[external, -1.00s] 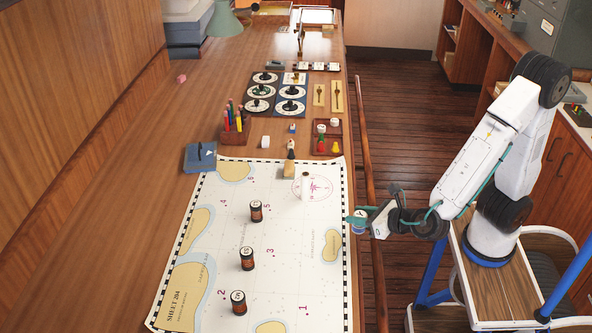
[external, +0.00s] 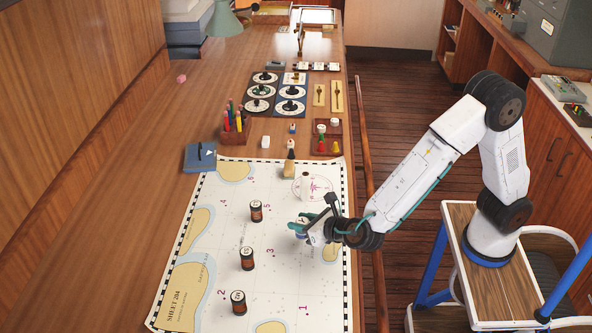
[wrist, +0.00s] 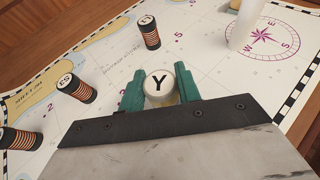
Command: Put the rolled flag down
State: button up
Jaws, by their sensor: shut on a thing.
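The rolled flag (external: 301,229) is a short roll with a round white cap. In the wrist view the cap of the rolled flag (wrist: 159,84) shows a black Y, with a yellowish side below. My gripper (external: 314,219) is shut on it, with one green finger on each side in the wrist view (wrist: 160,90).
Three dark rolls with orange bands stand on the chart: the far one (external: 256,211), the middle one (external: 247,259) and the near one (external: 239,303). A white cylinder (external: 305,188) stands by the compass rose. A rail (external: 366,180) runs along the table's right edge.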

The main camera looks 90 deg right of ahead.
jog(key=shift+f, duration=1.05)
jog(key=shift+f, duration=0.2)
jog(key=o, duration=1)
jog(key=shift+c, duration=0.2)
jog(key=shift+r, duration=0.2)
